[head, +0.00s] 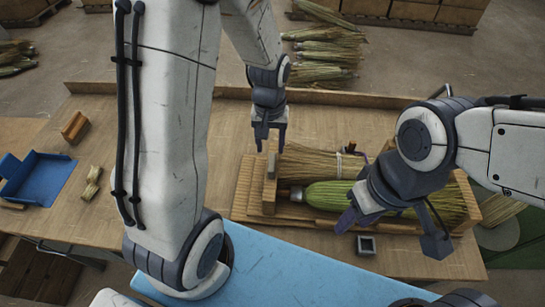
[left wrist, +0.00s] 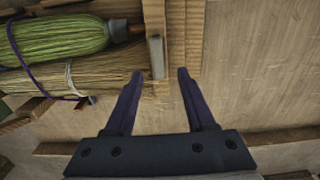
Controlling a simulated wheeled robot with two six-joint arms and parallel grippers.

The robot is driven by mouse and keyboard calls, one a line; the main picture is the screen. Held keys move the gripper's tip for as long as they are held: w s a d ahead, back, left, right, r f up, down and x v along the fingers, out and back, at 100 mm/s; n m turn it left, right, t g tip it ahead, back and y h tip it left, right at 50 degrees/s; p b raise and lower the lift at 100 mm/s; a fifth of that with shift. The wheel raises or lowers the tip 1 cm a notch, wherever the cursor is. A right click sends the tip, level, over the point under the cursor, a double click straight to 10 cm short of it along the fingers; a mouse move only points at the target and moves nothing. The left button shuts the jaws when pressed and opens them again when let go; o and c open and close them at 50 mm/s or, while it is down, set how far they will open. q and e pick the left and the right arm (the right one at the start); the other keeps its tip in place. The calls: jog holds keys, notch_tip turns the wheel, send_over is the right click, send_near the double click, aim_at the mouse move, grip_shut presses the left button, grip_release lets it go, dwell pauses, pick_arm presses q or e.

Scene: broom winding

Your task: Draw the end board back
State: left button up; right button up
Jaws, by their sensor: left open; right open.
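In the left wrist view the end board (left wrist: 157,57) shows edge-on. My left gripper (head: 270,146) is open just above and behind it; in the left wrist view its fingertips (left wrist: 160,73) lie either side of the board's near end, not closed on it. A green broom (head: 330,195) and a tan straw bundle (head: 315,162) lie in the cradle. My right gripper (head: 385,215) is open over the green broom and hides part of it.
A blue tray (head: 40,178), a wooden block (head: 75,127) and a small straw bundle (head: 92,182) lie at the left of the bench. A small square grey cup (head: 366,245) stands in front of the cradle. A low ledge (head: 350,97) runs along the back.

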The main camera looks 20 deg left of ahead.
aim_at(272, 161)
pick_arm(q)
jog(key=f, duration=0.8)
jog(key=shift+d+p, duration=0.25)
jog(key=shift+p, duration=0.1)
grip_shut()
jog(key=shift+r, duration=0.1)
dwell(0.8)
